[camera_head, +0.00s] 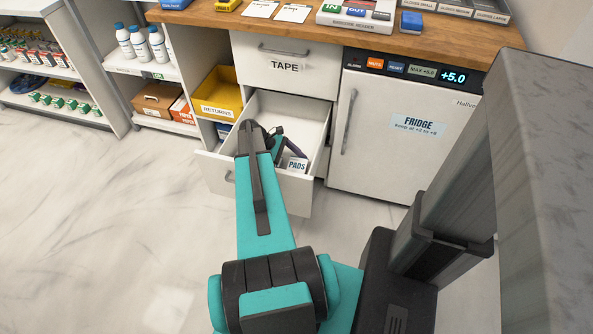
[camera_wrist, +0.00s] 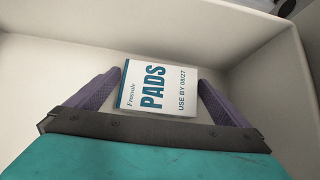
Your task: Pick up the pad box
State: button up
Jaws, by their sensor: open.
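The pad box (camera_wrist: 158,88) is a small white box with a teal edge, marked PADS and USE BY 08/27. It lies inside the open white drawer (camera_wrist: 262,58). In the head view the box (camera_head: 297,164) shows near the drawer's front right, partly hidden by the drawer front. My gripper (camera_wrist: 160,95) is open, its purple fingers on either side of the box in the wrist view. I cannot tell whether a finger touches it. In the head view my gripper is inside the drawer, mostly hidden behind my arm.
The drawer (camera_head: 312,108) is pulled out under the TAPE drawer (camera_head: 287,82). The fridge (camera_head: 395,130) stands to its right. A yellow RETURNS bin (camera_head: 217,98) is on the left shelf. The wooden counter (camera_head: 290,27) is above. The floor (camera_head: 100,200) at left is clear.

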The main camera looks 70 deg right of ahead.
aim_at(296, 167)
jog(key=shift+c, duration=0.3)
jog(key=c, duration=0.9)
jog(key=shift+o, duration=0.2)
jog(key=shift+r+p, duration=0.35)
jog(key=shift+r, duration=4.65)
jog(key=shift+w, duration=0.1)
